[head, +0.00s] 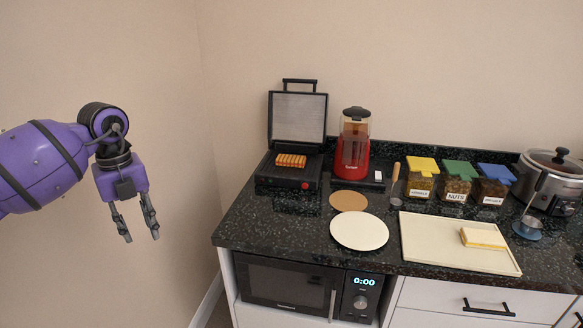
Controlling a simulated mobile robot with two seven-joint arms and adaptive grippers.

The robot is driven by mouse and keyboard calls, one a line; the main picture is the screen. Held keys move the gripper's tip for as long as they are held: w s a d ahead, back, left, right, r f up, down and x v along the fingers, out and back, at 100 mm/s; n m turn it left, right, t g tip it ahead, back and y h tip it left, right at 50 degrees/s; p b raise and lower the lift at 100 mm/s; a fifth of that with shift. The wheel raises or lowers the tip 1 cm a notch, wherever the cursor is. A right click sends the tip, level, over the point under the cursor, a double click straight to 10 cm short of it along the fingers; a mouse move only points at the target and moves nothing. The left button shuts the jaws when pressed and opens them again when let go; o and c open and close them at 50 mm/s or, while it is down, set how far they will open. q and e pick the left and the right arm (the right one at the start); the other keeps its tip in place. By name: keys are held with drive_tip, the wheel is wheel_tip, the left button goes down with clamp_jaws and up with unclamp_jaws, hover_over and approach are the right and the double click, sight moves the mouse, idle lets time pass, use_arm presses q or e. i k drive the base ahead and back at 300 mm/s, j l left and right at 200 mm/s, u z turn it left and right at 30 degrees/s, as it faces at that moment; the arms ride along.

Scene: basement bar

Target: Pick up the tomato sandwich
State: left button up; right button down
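A grilled sandwich (291,161) with orange-red and pale stripes lies on the lower plate of the open black sandwich press (309,181). A second, pale yellow sandwich (483,238) lies on the right part of a cream cutting board (430,250). I cannot tell from their fillings which one is the tomato sandwich. My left gripper (141,238) hangs in the air left of the counter, fingers pointing down, open and empty, well apart from both sandwiches. My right gripper is not in view.
A white plate (359,231) and a brown round mat (348,201) lie mid-counter. A red blender (352,155) stands beside the press. A microwave (285,282) sits below.

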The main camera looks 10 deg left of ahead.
sight(283, 159)
drive_tip(key=k+z, duration=0.3)
drive_tip(key=k+l+z, duration=0.1)
drive_tip(key=z, duration=0.15)
drive_tip(key=j+z, duration=0.1)
drive_tip(key=z, duration=0.3)
drive_tip(key=j+z, duration=0.1)
drive_tip(key=z, duration=0.3)
drive_tip(key=j+z, duration=0.1)
drive_tip(key=z, duration=0.25)
drive_tip(key=i+j, duration=0.1)
drive_tip(key=j, duration=0.9)
drive_tip(key=i+j, duration=0.1)
drive_tip(key=j, duration=1.9)
drive_tip(key=i, duration=0.1)
